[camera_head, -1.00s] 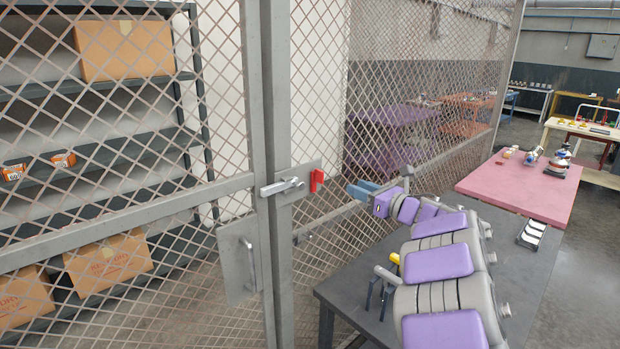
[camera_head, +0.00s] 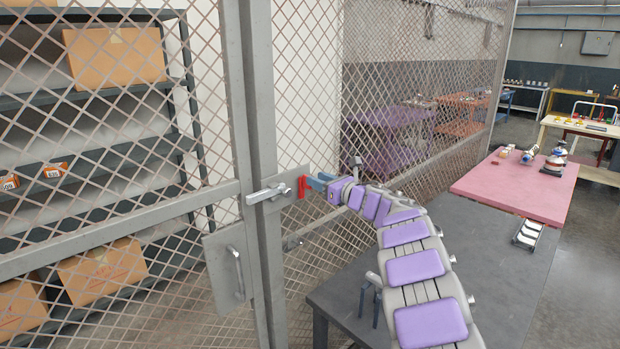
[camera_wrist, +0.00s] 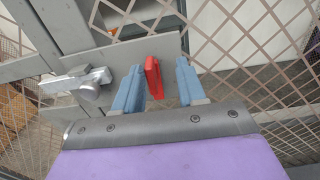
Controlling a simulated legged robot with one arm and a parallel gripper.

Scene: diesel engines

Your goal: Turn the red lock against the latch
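The red lock (camera_head: 302,187) sits on the grey plate of the mesh gate, just right of the silver latch (camera_head: 268,194). In the wrist view the red lock (camera_wrist: 153,78) stands upright between the two blue fingers of my gripper (camera_wrist: 156,88), with a gap on both sides. The latch (camera_wrist: 78,84) is left of the left finger. In the head view my gripper (camera_head: 319,181) reaches the lock from the right, and its fingers partly overlap it. The fingers are open around the lock and do not visibly grip it.
The gate's mesh and a grey pull handle plate (camera_head: 230,268) are left and below. A dark table (camera_head: 350,290) stands under my arm, and a pink table (camera_head: 515,190) is at the right. Shelves with boxes (camera_head: 115,55) are behind the mesh.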

